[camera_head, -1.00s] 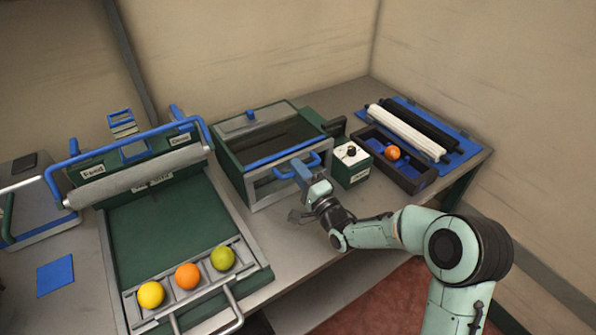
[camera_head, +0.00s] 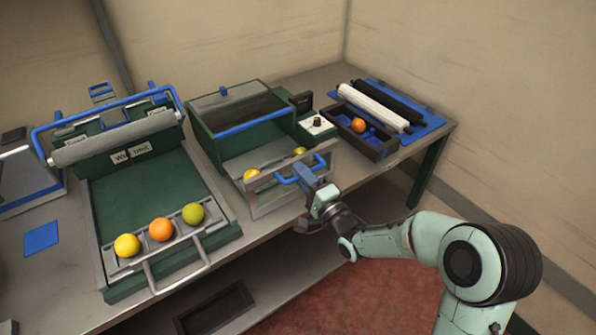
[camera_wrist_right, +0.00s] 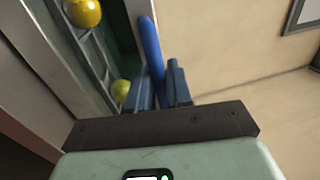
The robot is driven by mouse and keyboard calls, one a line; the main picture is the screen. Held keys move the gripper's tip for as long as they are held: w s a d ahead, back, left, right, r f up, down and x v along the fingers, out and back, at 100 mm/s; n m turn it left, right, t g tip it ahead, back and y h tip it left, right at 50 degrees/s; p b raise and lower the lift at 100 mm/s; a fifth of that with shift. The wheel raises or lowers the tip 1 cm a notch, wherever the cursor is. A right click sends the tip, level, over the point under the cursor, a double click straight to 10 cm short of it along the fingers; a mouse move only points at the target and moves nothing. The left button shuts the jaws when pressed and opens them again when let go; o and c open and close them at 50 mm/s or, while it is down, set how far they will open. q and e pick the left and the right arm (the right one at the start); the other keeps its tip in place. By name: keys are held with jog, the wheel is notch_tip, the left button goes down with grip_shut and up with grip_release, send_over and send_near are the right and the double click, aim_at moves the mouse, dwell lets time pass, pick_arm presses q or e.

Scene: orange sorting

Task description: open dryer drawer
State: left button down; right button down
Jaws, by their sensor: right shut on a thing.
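The dryer (camera_head: 238,113) is a green box with a clear top and blue trim at the back of the table. Its drawer (camera_head: 262,204) stands pulled out at the front, with a yellow fruit (camera_head: 251,174) and a yellow-green fruit (camera_head: 299,152) inside. My right gripper (camera_head: 306,178) is shut on the drawer's blue handle (camera_head: 287,181). In the right wrist view the blue handle (camera_wrist_right: 150,50) runs between the fingers (camera_wrist_right: 160,90), and the yellow fruit (camera_wrist_right: 84,13) and yellow-green fruit (camera_wrist_right: 121,90) lie left of it. My left gripper is not in view.
A green washing unit (camera_head: 140,195) with a tray of yellow, orange and green fruit stands at left. A small control box (camera_head: 317,130) and a dark bin (camera_head: 378,147) with an orange (camera_head: 358,125) are right of the dryer. The table's front edge is close to the drawer.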

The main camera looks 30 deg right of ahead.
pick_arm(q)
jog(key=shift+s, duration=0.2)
pick_arm(e)
jog(key=shift+s, duration=0.4)
jog(key=c, duration=1.2)
grip_release()
